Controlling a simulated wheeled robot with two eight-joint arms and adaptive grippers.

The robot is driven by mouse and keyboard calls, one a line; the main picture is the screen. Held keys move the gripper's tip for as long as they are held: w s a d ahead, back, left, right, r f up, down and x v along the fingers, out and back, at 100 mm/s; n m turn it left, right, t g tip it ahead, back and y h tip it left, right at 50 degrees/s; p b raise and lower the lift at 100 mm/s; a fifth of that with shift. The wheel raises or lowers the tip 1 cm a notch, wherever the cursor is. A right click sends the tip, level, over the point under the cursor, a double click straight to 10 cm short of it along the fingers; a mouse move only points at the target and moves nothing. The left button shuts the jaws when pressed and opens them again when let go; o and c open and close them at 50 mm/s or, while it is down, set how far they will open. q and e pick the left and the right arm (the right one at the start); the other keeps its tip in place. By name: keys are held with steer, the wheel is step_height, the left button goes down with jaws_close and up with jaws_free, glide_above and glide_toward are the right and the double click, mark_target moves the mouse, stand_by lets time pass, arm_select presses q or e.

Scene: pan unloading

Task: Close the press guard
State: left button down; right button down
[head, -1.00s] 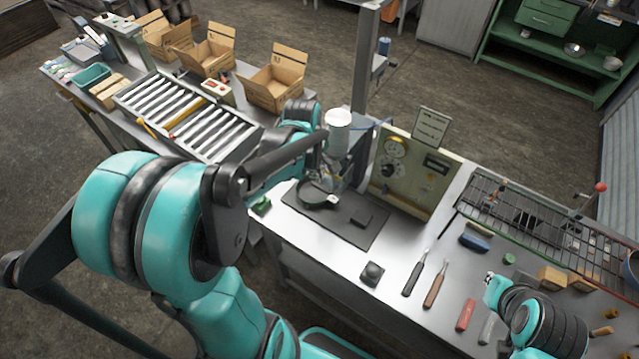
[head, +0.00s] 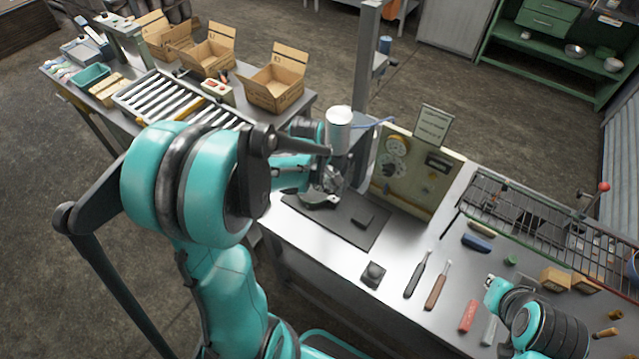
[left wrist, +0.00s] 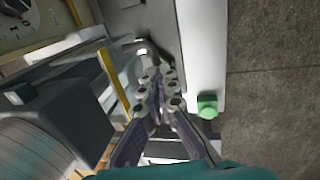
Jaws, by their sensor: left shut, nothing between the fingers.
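The press shows in the head view as a white cylinder (head: 339,130) on a grey body behind my left gripper (head: 328,182). In the left wrist view, a thin yellow bar (left wrist: 114,78) runs beside my left gripper (left wrist: 155,62); it may be an edge of the guard. The gripper's fingers are together with nothing between them. Whether they touch the guard cannot be told. My arm and gripper hide much of the press front in the head view. My right gripper (head: 491,284) is at the lower right over the bench, small, its jaws unclear.
A control panel with dials (head: 412,172) stands right of the press. A dark mat (head: 350,224) lies in front. Tools, including a brown-handled one (head: 436,290), lie to the right, beside a wire rack (head: 530,220). A green button (left wrist: 207,106) is right of the left gripper.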

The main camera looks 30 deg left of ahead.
step_height(320, 180, down, 8)
steer(key=b, duration=0.7)
steer(key=shift+f+b, duration=0.25)
steer(key=shift+b, duration=0.1)
